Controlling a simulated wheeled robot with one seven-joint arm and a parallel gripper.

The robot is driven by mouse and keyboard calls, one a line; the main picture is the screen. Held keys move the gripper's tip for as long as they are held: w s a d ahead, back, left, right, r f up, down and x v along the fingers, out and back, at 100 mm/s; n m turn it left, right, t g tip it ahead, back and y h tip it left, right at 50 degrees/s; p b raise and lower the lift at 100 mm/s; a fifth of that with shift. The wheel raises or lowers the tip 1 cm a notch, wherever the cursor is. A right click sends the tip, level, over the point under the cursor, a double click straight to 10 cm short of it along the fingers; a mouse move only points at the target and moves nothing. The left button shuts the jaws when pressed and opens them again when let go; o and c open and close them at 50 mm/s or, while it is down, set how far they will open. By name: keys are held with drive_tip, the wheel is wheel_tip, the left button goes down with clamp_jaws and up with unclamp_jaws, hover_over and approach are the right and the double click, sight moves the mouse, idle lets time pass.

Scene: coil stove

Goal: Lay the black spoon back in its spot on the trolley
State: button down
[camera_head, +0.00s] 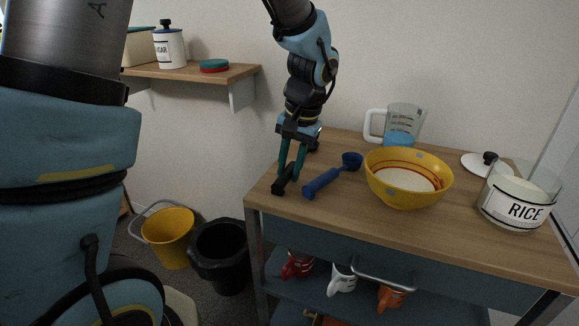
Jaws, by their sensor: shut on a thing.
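My gripper (291,174) points down over the left end of the wooden trolley top (390,222). Its two teal fingers are shut on the black spoon (281,187). The handle end of the spoon sticks out at the front of the fingers, near the trolley's left edge. Its far part runs back behind the fingers, where a dark end shows behind the gripper. The spoon is at or just above the wood; I cannot tell whether it touches.
A blue scoop (322,181) lies close to the right of my gripper. A yellow bowl (409,195) with white contents, a measuring jug (404,122), a rice jar (513,209) and a white lid (474,166) stand further right. Mugs (341,280) are on the lower shelf.

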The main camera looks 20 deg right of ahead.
drive_tip(key=c, duration=0.6)
unclamp_jaws()
drive_tip(key=shift+f, duration=0.1)
drive_tip(key=shift+c, duration=0.2)
wheel_tip(320, 180, up, 12)
drive_tip(key=s+d, duration=0.2)
drive_tip(key=w+a+f+n+h, duration=0.1)
drive_tip(key=a+f+n, duration=0.2)
drive_tip(key=a, duration=1.1)
drive_tip(key=w+a+f+n, duration=0.1)
drive_tip(key=a+f+n, duration=0.3)
drive_tip(key=a+f, duration=0.4)
drive_tip(key=a, duration=0.6)
drive_tip(key=shift+a+f+h, duration=0.25)
drive_tip(key=shift+a+h, duration=0.15)
drive_tip(key=shift+w, duration=0.1)
wheel_tip(320, 180, up, 5)
drive_tip(key=p, duration=0.5)
